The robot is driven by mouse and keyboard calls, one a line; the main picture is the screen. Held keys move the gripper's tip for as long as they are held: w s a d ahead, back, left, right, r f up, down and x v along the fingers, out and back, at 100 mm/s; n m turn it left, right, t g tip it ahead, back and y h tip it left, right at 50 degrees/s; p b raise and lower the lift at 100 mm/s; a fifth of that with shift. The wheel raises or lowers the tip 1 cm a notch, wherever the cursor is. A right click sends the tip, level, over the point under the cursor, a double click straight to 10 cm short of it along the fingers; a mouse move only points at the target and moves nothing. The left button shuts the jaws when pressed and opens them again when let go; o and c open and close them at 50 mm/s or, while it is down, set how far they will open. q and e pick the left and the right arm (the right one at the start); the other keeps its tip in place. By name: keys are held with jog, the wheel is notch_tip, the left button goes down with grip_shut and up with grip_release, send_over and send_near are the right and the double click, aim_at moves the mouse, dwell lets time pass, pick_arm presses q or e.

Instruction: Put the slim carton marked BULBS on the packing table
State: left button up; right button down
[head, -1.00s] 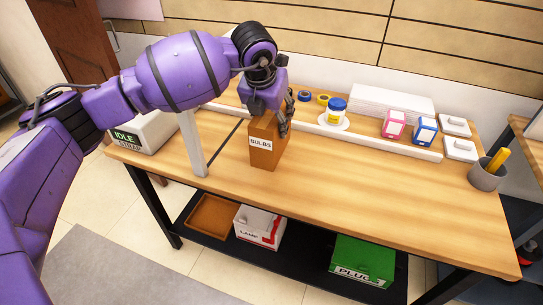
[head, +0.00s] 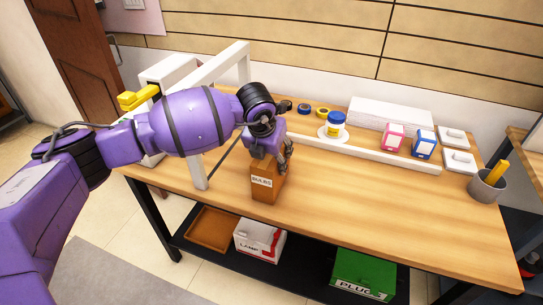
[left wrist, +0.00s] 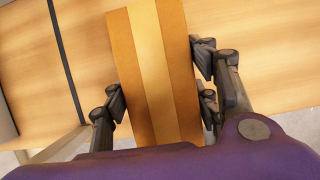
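The slim brown carton marked BULBS (head: 264,185) is upright over the front left part of the packing table (head: 370,215), near its front edge. I cannot tell whether its base touches the wood. My left gripper (head: 281,158) points down with a finger on each side of the carton's upper part, shut on it. In the left wrist view, the carton's top (left wrist: 155,65), with a paler stripe, fills the space between the fingers of my left gripper (left wrist: 160,95). My right gripper is in neither view.
A white frame (head: 200,168) stands left of the carton. A white rail (head: 375,158) runs behind it. The table's front middle is clear.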

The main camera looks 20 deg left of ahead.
pick_arm(q)
jog(key=shift+o, duration=1.4)
jog(key=shift+r, duration=0.1)
jog(key=v, duration=1.2)
jog(key=shift+r, duration=0.1)
